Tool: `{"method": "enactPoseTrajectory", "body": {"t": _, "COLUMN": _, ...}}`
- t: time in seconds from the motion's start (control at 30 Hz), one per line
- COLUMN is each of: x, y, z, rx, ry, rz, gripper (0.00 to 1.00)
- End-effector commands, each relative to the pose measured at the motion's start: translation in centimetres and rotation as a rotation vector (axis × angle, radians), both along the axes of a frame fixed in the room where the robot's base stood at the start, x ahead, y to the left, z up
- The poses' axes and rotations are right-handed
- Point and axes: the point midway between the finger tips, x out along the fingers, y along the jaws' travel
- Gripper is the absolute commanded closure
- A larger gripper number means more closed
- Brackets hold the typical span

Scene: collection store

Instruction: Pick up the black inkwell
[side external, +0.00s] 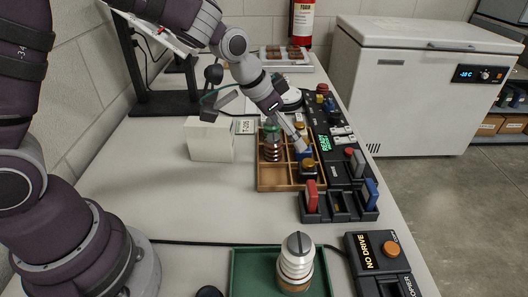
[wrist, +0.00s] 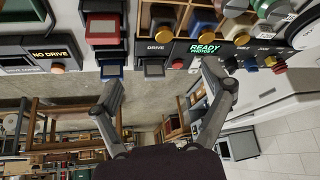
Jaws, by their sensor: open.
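My gripper (side external: 301,143) is over the right part of a wooden compartment tray (side external: 262,181) in the side view. In the wrist view my gripper (wrist: 163,97) is open, its two fingers wide apart with nothing between them. A dark round piece with an amber-brown band (side external: 308,168) sits in a front right compartment, just in front of my gripper. I cannot tell whether it is the black inkwell. A small black round thing (side external: 209,292) shows at the bottom edge, partly cut off and also unclear. A blue piece (side external: 304,154) is close by my gripper.
A green and copper coiled piece (side external: 272,147) stands in the tray's left part. A black console (side external: 342,153) with levers lies right of the tray. A white box (side external: 211,138) stands left.

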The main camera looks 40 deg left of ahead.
Motion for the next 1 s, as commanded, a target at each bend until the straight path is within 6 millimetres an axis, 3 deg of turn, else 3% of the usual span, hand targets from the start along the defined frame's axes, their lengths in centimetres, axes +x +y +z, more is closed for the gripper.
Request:
{"method": "enactPoseTrajectory", "body": {"t": 0.3, "x": 2.4, "y": -1.2, "z": -4.6, "rx": -0.004, "ry": 0.004, "rz": -0.018, "gripper": 0.19}}
{"method": "enactPoseTrajectory", "body": {"t": 0.7, "x": 5.4, "y": -1.8, "z": -9.4, "rx": -0.004, "ry": 0.005, "rz": -0.017, "gripper": 0.19}}
{"method": "enactPoseTrajectory", "body": {"t": 1.0, "x": 5.8, "y": -1.9, "z": -10.1, "rx": -0.004, "ry": 0.003, "rz": -0.016, "gripper": 0.19}}
